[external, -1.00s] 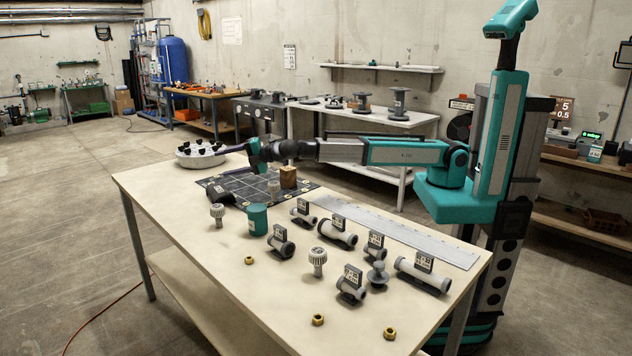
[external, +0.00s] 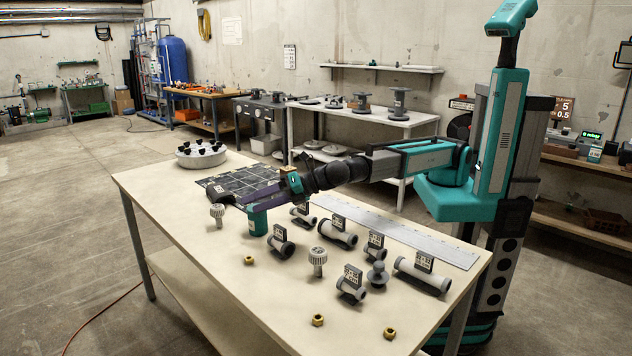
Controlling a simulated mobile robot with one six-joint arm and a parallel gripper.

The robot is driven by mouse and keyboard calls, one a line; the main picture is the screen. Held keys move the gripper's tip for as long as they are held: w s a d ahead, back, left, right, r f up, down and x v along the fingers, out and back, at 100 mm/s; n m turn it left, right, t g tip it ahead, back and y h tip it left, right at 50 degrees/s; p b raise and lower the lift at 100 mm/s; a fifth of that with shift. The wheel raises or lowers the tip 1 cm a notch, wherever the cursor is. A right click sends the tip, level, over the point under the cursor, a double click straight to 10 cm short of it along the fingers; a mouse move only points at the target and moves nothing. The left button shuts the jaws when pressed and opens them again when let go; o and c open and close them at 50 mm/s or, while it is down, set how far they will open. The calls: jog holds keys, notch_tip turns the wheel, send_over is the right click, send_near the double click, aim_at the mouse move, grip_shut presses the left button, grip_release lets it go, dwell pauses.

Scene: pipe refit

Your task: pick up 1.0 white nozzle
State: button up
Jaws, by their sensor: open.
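A white nozzle (external: 217,214) with a ribbed round head stands upright near the table's left edge. A second, similar white nozzle (external: 318,262) stands nearer the front middle. I cannot read a size on either. My gripper (external: 245,204) is open, with its dark fingers pointing left, low over the mat's front edge. It is right of the left nozzle and apart from it, and the fingers appear to hold nothing. The arm and gripper hide the part of the mat where a small pale fitting stood.
A teal cup (external: 257,222) stands just under the fingers. Tagged grey pipe pieces (external: 337,233) and (external: 424,275) crowd the table's right half. Brass nuts (external: 249,260) lie in front. A dark gridded mat (external: 228,181) and a round white tray (external: 201,156) are behind. The front-left tabletop is mostly clear.

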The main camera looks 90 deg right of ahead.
jog(key=s+a+n, duration=0.4)
jog(key=s+a, duration=0.6)
jog(key=s, duration=0.1)
jog(key=n+p, duration=0.1)
jog(key=n, duration=0.3)
send_near(318, 252)
notch_tip(318, 252, up, 4)
jog(key=w+a, duration=0.1)
jog(key=a, duration=0.2)
jog(key=s+d+f+h+p, duration=0.1)
jog(key=s+d+f, duration=0.1)
jog(key=s+f, duration=0.1)
jog(key=shift+s+d, duration=0.4)
jog(key=shift+s, duration=0.3)
jog(key=shift+w, duration=0.15)
jog(key=shift+f+p+x, duration=0.2)
jog(key=shift+p+x, duration=0.25)
jog(key=shift+x, duration=3.7)
jog(key=shift+d+f, duration=0.1)
jog(key=shift+p+x, duration=0.45)
jog(key=shift+x, duration=2.1)
jog(key=shift+d+f, duration=0.1)
